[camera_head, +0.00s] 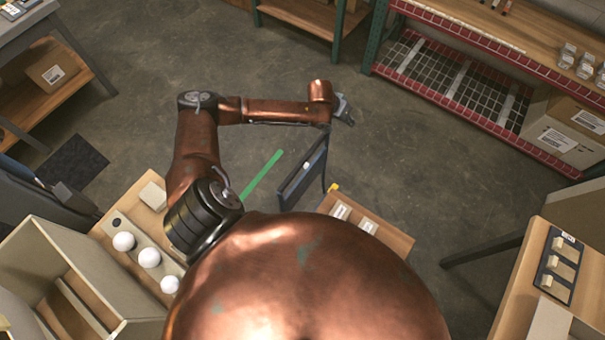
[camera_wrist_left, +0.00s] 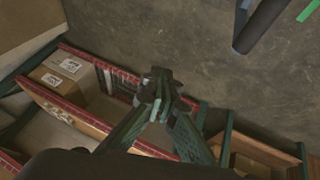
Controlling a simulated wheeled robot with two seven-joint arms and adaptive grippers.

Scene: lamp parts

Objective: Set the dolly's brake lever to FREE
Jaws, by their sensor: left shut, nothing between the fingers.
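A wooden platform (camera_head: 397,238) with a dark upright handle frame (camera_head: 303,172) stands just ahead of my body, and looks like the dolly. A small yellow piece (camera_head: 334,187) shows at its edge by the frame. I cannot tell whether it is the brake lever, and no FREE mark is readable. My left gripper (camera_head: 344,110) is beyond the frame, above the floor, apart from it. In the left wrist view its fingers (camera_wrist_left: 158,88) are shut together and empty. A dark bar (camera_wrist_left: 258,24) shows at the top right there. My right gripper is not in view.
A green floor stripe (camera_head: 262,174) lies left of the frame. A red-edged rack (camera_head: 455,85) stands at the back right, with a cardboard box (camera_head: 566,133). A table with white balls (camera_head: 124,241) is at the lower left. Open floor lies between.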

